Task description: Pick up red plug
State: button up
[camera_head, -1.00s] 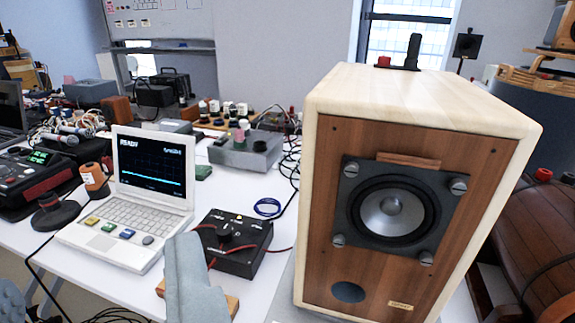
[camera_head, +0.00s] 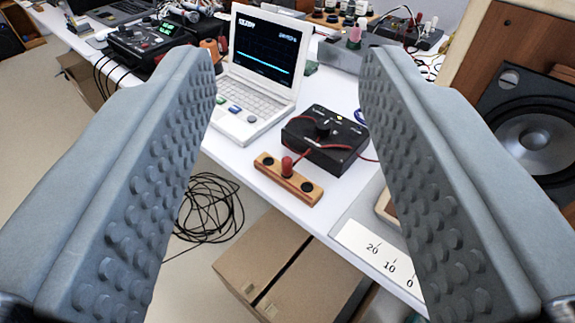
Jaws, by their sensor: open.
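The red plug (camera_head: 287,165) stands upright in a small wooden block (camera_head: 301,190) near the front edge of the table. Dark round sockets show in the block on either side of it. A red lead runs from near the plug to a black box (camera_head: 327,138) just behind. My gripper (camera_head: 288,60) is open and empty. Its two grey, studded fingers frame the plug and block, which lie beyond them and apart from them.
A white laptop (camera_head: 257,75) stands behind left of the block. A wooden loudspeaker (camera_head: 500,60) is at the right. A marked white scale strip (camera_head: 380,252) lies at the front right. Below the table edge are a cardboard box (camera_head: 270,262) and coiled black cable (camera_head: 208,205) on the floor.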

jog(key=m+g, duration=0.4)
jog(key=g, duration=1.3)
send_over(287, 159)
notch_tip(287, 159, down, 14)
jog(key=f, duration=1.2)
jog(key=shift+w+f, duration=0.1)
jog(key=shift+w, duration=0.1)
jog(key=shift+s+f, duration=0.2)
jog(key=shift+f, duration=2.5)
grip_shut()
